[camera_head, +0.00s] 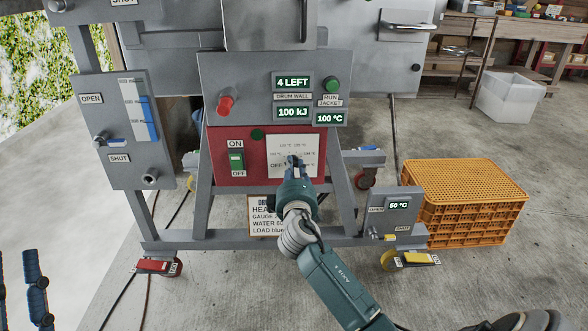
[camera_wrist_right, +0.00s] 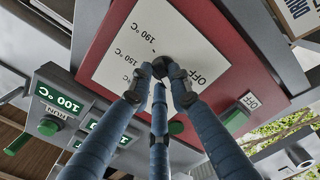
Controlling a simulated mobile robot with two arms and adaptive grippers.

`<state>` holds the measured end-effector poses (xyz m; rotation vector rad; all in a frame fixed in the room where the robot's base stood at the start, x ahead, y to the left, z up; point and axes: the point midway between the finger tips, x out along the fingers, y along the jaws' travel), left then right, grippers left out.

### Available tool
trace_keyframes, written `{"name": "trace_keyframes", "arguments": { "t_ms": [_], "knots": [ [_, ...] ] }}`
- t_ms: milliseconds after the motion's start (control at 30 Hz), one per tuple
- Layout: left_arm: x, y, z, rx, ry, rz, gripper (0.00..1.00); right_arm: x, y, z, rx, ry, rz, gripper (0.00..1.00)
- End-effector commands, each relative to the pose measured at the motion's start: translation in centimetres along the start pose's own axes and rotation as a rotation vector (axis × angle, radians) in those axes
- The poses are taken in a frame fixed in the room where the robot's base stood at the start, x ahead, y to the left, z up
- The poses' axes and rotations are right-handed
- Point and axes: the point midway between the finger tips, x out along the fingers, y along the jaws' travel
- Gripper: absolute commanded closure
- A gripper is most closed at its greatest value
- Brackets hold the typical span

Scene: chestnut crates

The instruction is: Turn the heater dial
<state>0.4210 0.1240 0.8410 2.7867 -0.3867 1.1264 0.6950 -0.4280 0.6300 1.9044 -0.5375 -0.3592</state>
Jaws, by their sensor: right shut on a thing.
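The heater dial (camera_wrist_right: 168,63) is a small dark knob on a white scale plate (camera_head: 309,146), set in the red lower panel (camera_head: 225,162) of the grey machine. The plate carries OFF and several temperature marks; 150 and 190 °C can be read in the wrist view. My right gripper (camera_head: 294,163) is at the plate, its blue fingers closed around the dial; they show in the right wrist view (camera_wrist_right: 166,78). The fingers hide most of the dial, so its setting cannot be read. My left gripper (camera_head: 20,285) shows at the lower left edge, fingers apart and empty.
Beside the dial is a green ON/OFF switch (camera_head: 237,161). Above are a red knob (camera_head: 225,104), a green run button (camera_head: 331,84) and displays reading 4 LEFT, 100 kJ and 100 °C. Orange crates (camera_head: 465,205) stand at the right. A small panel (camera_head: 400,206) reads 60 °C.

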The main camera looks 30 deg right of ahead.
Motion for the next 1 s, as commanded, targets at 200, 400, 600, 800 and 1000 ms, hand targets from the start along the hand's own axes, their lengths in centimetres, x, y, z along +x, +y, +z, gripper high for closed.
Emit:
{"name": "trace_keyframes", "arguments": {
  "t_ms": [200, 400, 600, 800, 1000],
  "knots": [
    [0.0, 0.0, -0.1, 0.000, 0.004, 0.000, 0.60, 0.0, -0.1, 0.1, 0.003, -0.002, -0.002, 1.00],
    [0.0, 0.0, -0.1, 0.000, 0.004, 0.000, 0.60, 0.0, -0.1, 0.1, 0.002, -0.002, -0.002, 0.72],
    [0.0, 0.0, -0.1, 0.000, 0.003, 0.000, 0.60, 0.0, -0.1, 0.1, 0.002, -0.001, -0.002, 0.62],
    [0.0, 0.0, 0.0, -0.001, 0.002, 0.000, 0.60, -0.3, -0.1, 0.0, 0.002, -0.001, -0.002, 0.62],
    [0.0, 0.0, 0.0, -0.001, 0.002, 0.000, 0.60, -3.2, -0.2, 0.0, 0.003, 0.000, -0.004, 0.62]
  ]
}}
